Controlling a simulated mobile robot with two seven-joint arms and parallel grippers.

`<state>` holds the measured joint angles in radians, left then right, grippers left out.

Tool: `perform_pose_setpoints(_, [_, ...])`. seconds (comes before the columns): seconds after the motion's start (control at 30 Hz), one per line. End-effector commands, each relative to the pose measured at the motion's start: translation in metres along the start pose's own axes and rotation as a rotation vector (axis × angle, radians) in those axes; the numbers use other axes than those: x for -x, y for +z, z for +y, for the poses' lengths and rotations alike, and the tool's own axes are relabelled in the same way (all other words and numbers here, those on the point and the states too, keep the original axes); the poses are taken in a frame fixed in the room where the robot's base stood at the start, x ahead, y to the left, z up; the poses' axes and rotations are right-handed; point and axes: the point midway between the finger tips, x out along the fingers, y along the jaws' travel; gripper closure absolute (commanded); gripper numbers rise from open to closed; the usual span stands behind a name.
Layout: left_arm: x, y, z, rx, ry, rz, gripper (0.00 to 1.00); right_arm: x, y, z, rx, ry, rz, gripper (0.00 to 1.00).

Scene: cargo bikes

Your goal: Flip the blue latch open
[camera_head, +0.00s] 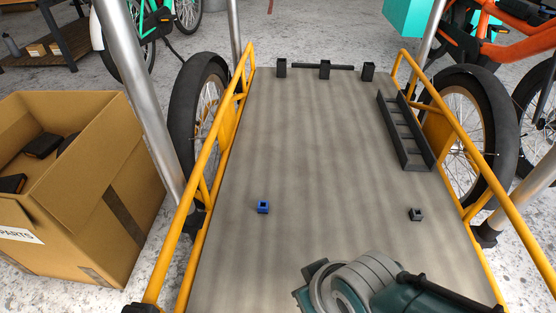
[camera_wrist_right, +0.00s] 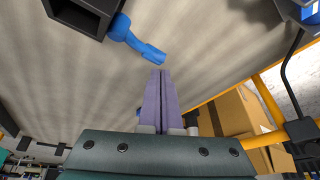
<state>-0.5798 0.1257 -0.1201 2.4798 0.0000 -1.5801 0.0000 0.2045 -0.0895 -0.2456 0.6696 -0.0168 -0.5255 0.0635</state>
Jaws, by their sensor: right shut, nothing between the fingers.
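The blue latch (camera_wrist_right: 138,40) is a rounded blue lever joined to a black box-like block (camera_wrist_right: 88,15), at the top of the right wrist view. My right gripper (camera_wrist_right: 161,72) is shut and empty, its two purple fingers pressed together. In that view its tips lie just below the lever's free end; whether they touch it I cannot tell. The head view shows only my right arm, low at the centre right, with no fingertips visible. A small blue block (camera_head: 263,207) sits on the grey bed (camera_head: 320,150) in the head view. My left gripper is not in view.
Yellow rails (camera_head: 215,150) line the bed's sides. A small black block (camera_head: 416,214) and a black slotted rack (camera_head: 405,130) stand on the right. A cardboard box (camera_head: 120,200) is left of the bed. The bed's middle is clear.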

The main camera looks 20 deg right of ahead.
Motion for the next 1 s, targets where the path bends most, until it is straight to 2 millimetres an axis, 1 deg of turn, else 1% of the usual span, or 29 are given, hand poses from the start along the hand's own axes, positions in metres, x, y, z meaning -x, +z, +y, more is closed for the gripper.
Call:
perform_pose_setpoints(0.73, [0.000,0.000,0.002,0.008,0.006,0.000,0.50,0.000,0.000,0.000,0.000,0.000,0.000,1.00])
perform_pose_setpoints(1.0, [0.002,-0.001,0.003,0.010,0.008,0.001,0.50,0.001,0.004,0.010,0.000,0.001,-0.001,1.00])
